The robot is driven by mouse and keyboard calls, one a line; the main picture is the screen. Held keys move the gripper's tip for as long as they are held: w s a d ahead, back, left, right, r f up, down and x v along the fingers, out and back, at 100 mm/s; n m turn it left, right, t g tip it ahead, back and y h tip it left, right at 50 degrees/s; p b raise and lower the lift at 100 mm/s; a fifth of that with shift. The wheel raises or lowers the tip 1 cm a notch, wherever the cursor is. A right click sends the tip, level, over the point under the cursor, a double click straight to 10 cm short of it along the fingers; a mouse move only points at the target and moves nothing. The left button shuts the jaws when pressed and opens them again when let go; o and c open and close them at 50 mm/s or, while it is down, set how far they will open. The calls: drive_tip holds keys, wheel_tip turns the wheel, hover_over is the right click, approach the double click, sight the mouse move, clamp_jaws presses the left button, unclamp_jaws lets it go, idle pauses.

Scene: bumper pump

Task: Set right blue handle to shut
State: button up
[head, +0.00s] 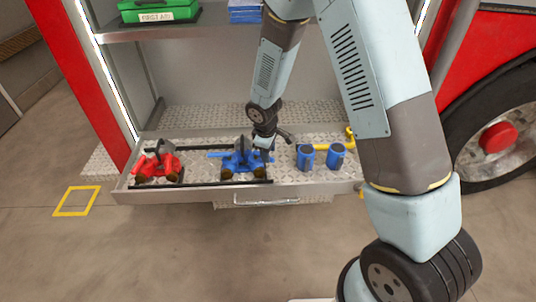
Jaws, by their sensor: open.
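A blue valve assembly (240,163) with dark outlets sits in the pulled-out drawer, a little left of its middle. A grey round part stands at its centre, and a blue arm sticks out to its left. My gripper (264,145) reaches down from above at the right side of the blue assembly. It is open, and its fingers are small and partly blurred into the dark parts around it. The right blue handle is largely hidden by my gripper. I cannot tell whether the gripper touches it or how the handle is turned.
A red valve assembly (158,166) stands in the drawer to the left. Blue cylindrical fittings (305,157) and a yellow part (350,138) are to the right. The drawer's front wall (310,189) and the shelf above (180,30) bound the space.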

wheel_tip(320, 180, up, 12)
drive_tip(key=s, duration=0.2)
drive_tip(key=shift+a+f, duration=0.25)
drive_tip(key=shift+a, duration=0.15)
drive_tip(key=shift+c, duration=0.3)
